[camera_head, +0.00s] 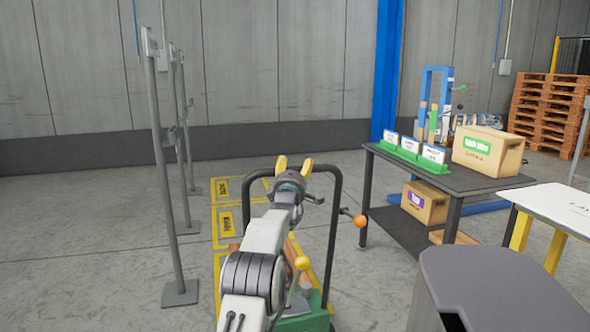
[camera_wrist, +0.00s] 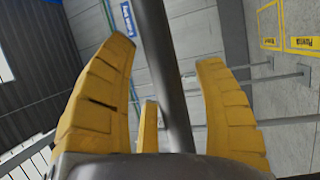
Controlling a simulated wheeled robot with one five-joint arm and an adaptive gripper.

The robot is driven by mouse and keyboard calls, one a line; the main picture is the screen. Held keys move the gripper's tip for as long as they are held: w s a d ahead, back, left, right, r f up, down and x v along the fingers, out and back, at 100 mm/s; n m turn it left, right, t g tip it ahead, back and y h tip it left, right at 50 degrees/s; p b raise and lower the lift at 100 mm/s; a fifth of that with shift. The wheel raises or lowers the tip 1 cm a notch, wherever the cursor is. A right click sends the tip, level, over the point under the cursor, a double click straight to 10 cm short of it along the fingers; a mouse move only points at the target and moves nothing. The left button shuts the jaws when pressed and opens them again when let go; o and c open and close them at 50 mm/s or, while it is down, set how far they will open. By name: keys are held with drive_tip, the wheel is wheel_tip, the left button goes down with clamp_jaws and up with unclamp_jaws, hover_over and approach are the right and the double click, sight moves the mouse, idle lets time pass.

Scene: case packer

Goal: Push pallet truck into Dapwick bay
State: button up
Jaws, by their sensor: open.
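The pallet truck (camera_head: 336,215) stands just ahead of me, with a black hoop handle, a green base and an orange knob on its right. My arm hides much of it. My gripper (camera_head: 294,165) is open at the top of the hoop. In the wrist view, a dark bar (camera_wrist: 165,70) passes between the yellow fingers (camera_wrist: 155,90); I cannot tell whether they touch it. Yellow-outlined floor bays with labels (camera_head: 226,222) lie in a row beyond and beside the truck. Their labels are too small to read surely, so I cannot tell which is Dapwick.
Grey posts (camera_head: 165,180) on flat feet stand left of the bays. A dark table (camera_head: 450,180) at right holds a cardboard box (camera_head: 488,150) and green-based label cards (camera_head: 411,150). A white-topped table (camera_head: 560,205) is nearer right. The floor at far left is clear.

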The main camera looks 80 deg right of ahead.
clamp_jaws()
idle(0.6)
drive_tip(key=shift+f, duration=0.15)
